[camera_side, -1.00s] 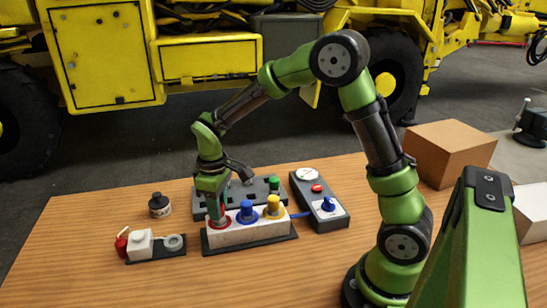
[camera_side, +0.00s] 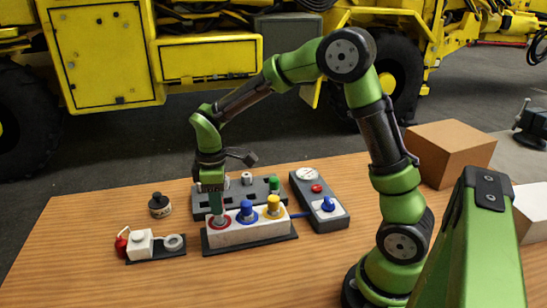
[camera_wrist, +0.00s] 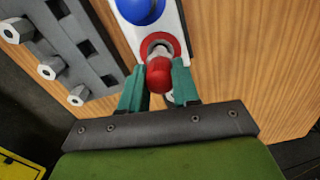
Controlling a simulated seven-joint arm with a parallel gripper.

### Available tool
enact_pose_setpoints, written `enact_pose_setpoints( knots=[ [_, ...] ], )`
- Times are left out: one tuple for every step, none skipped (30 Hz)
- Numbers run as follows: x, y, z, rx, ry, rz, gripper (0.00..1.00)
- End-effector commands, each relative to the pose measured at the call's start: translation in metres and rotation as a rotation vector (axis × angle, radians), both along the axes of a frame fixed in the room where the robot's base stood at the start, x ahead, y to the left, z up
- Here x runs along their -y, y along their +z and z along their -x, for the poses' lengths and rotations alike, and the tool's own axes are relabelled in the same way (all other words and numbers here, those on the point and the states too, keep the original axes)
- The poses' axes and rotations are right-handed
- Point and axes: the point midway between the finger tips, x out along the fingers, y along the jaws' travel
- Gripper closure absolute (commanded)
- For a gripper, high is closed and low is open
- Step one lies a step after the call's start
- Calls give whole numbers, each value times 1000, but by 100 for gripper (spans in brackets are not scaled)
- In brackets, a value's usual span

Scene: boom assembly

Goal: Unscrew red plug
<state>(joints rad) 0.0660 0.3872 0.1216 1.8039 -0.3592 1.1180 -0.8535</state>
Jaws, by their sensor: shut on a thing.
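The red plug (camera_wrist: 158,76) is between the two green fingers of my gripper (camera_wrist: 158,92) in the wrist view, and the gripper is shut on it. A grey metal part (camera_wrist: 160,52) shows between the plug and the red ring (camera_wrist: 160,42) on the white block. In the side view my gripper (camera_side: 215,208) points down over the red ring (camera_side: 220,224) at the left end of the white block (camera_side: 240,233). The plug's head is mostly hidden by the fingers there. I cannot tell whether the plug's lower end is still in the hole.
The blue plug (camera_side: 246,211) and yellow plug (camera_side: 273,206) stand close on the right.

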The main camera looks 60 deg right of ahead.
Motion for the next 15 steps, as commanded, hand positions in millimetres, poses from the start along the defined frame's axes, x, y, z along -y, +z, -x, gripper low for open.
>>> enact_pose_setpoints(
  knots=[
    [0,3,-1,3,0,0,100],
    [0,5,-1,3,0,0,100],
    [0,7,-1,3,0,0,100],
    [0,8,0,2,0,0,100],
    [0,10,0,3,0,0,100],
    [0,12,0,3,0,0,100],
    [0,13,0,4,0,0,100],
    [0,15,0,3,0,0,100],
    [0,17,0,3,-1,0,100],
    [0,18,0,3,-1,0,100],
    [0,20,0,3,0,0,100],
    [0,22,-1,3,0,1,100],
    [0,23,-1,3,0,1,100],
    [0,25,-1,3,0,0,100],
    [0,27,-1,3,0,0,100]
  ],
)
